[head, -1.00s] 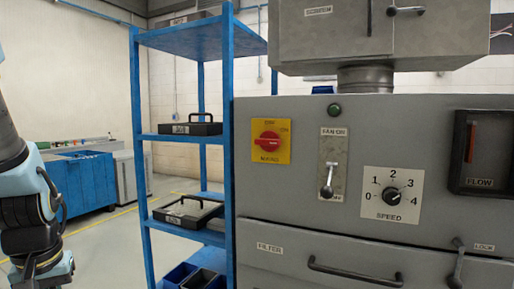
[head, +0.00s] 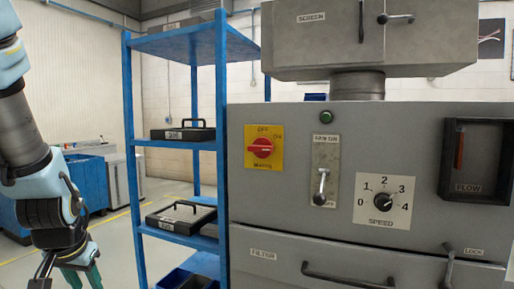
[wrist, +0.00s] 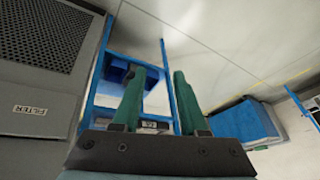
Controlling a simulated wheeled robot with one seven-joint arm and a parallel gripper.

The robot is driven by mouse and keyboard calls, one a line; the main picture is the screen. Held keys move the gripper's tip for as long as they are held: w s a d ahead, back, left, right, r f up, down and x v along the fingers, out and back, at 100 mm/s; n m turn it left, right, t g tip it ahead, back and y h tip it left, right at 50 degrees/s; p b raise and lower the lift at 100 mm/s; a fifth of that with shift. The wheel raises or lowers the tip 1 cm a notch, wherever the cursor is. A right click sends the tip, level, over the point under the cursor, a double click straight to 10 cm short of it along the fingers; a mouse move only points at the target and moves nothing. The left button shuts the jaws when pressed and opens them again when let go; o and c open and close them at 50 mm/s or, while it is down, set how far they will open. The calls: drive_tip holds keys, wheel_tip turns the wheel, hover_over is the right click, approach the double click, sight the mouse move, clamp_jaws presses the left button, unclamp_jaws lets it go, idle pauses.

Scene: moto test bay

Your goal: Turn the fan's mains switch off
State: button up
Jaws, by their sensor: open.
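The mains switch (head: 262,148) is a red rotary knob on a yellow plate, on the upper left of the grey cabinet's front. Its plate has OFF at the top, ON at the upper right and MAINS below. The knob lies roughly crosswise, its pointing end unclear. My gripper (head: 78,277) is low at the left of the head view, well apart from the switch and partly cut off by the lower edge. In the wrist view its two green fingers (wrist: 155,95) are apart with nothing between them. The switch is not in the wrist view.
The grey cabinet (head: 290,225) also carries a metal lever (head: 321,185) hanging down, a speed dial (head: 383,201), a flow gauge (head: 477,160) and a drawer handle (head: 345,280). A blue shelf rack (head: 222,90) with black cases stands between my gripper and the cabinet. Floor shows at left.

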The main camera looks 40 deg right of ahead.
drive_tip(key=shift+o, duration=0.5)
drive_tip(key=w+d+r+m+t+h, duration=0.1)
drive_tip(key=w+d+r+m, duration=0.1)
drive_tip(key=d, duration=0.4)
drive_tip(key=w+d+r+m+t+h+p, duration=0.1)
drive_tip(key=w+d+r+m+t+h, duration=0.1)
drive_tip(key=w+d+r+m, duration=0.1)
drive_tip(key=d+r+m, duration=0.1)
drive_tip(key=d+m, duration=0.1)
drive_tip(key=d, duration=0.1)
drive_tip(key=shift+r+m+t+p, duration=0.3)
drive_tip(key=m+t+h+p, duration=0.1)
drive_tip(key=m+h+p, duration=0.2)
drive_tip(key=m+h, duration=1.05)
approach(258, 149)
drive_tip(key=w+d+y+p, duration=0.1)
drive_tip(key=d, duration=0.1)
drive_tip(key=w+d+r+m+p, duration=0.1)
drive_tip(key=d, duration=0.2)
drive_tip(key=w+d+m+y+p, duration=0.1)
drive_tip(key=w+d, duration=0.1)
drive_tip(key=shift+d+r+y+p, duration=0.35)
drive_tip(key=shift+p, duration=0.05)
clamp_jaws()
